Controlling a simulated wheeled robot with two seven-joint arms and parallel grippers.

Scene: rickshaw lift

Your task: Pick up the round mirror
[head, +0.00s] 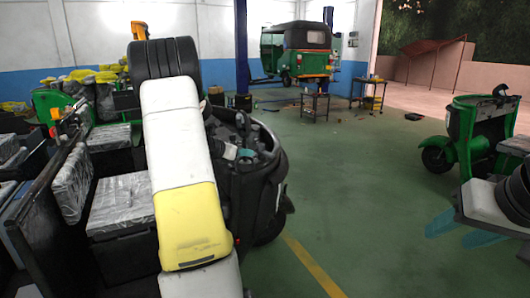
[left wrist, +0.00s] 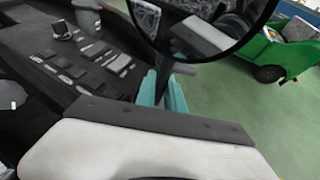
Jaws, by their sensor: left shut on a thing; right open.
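The round mirror (left wrist: 205,28) fills the top of the left wrist view, with a dark rim and a reflecting face; its top is cut off. My left gripper (left wrist: 163,92) has its teal fingers closed around the dark stem below the mirror. In the head view, I cannot make out the mirror or left gripper; my left arm's white and yellow links cover much of the area there. My right gripper (head: 460,230) has its teal fingers apart and empty at the lower right of the head view, over the floor.
A dark vehicle body (head: 262,185) stands beside my left arm, with plastic-wrapped seats (head: 122,200) to the left. A green vehicle front (head: 478,130) is at the right, and a green rickshaw (head: 297,52) stands at the back. The green floor between is mostly clear.

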